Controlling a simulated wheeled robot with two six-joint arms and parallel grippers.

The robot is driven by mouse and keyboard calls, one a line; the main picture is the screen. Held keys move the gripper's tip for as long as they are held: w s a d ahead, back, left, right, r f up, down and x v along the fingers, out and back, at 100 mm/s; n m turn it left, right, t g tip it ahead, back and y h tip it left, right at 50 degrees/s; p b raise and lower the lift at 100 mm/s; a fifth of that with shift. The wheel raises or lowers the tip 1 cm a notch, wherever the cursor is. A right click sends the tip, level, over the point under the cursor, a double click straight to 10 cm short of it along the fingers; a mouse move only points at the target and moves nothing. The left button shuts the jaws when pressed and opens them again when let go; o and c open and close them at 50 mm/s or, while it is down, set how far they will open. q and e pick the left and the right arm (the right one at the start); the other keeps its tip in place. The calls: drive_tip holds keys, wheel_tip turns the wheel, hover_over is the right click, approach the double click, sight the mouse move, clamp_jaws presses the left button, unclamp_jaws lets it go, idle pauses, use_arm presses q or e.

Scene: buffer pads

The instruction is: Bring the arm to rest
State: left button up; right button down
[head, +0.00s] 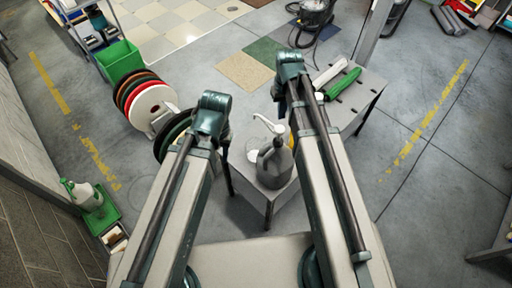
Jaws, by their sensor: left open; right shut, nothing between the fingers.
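My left arm rises from the bottom of the head view and bends at a dark teal joint. My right arm rises beside it and bends at a similar joint farther up the picture. Past these bends, both arms are mostly hidden behind their own links, and neither gripper can be made out. A grey jug with a white pump top (274,168) stands upright on the small table (263,198) between my arms. A white round item (252,155) lies just left of the jug, partly hidden by it.
Coloured round pads (152,105) stand on edge left of my arms. A green bin (119,61) is behind them. A green and a white roll (343,83) lie on the grey bench (372,84) at right. A spray bottle (84,194) stands at far left. The right floor is mostly clear.

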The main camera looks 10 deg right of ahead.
use_arm(q)
wheel_tip(320, 180, down, 10)
drive_tip(key=b, duration=0.9)
drive_tip(key=shift+r+b, duration=0.2)
drive_tip(key=shift+b, duration=0.2)
use_arm(e)
drive_tip(key=s+a+f+n, duration=0.1)
drive_tip(key=s+a+f, duration=0.3)
drive_tip(key=s, duration=0.3)
drive_tip(key=s+a+f+n+h, duration=0.1)
drive_tip(key=s+a+f, duration=0.4)
drive_tip(key=s+a, duration=0.1)
drive_tip(key=shift+s+a+f, duration=0.2)
drive_tip(key=shift+s+a, duration=0.05)
drive_tip(key=shift+s, duration=0.4)
use_arm(q)
drive_tip(key=shift+o, duration=0.4)
drive_tip(key=shift+d, duration=0.1)
use_arm(e)
drive_tip(key=shift+d, duration=0.1)
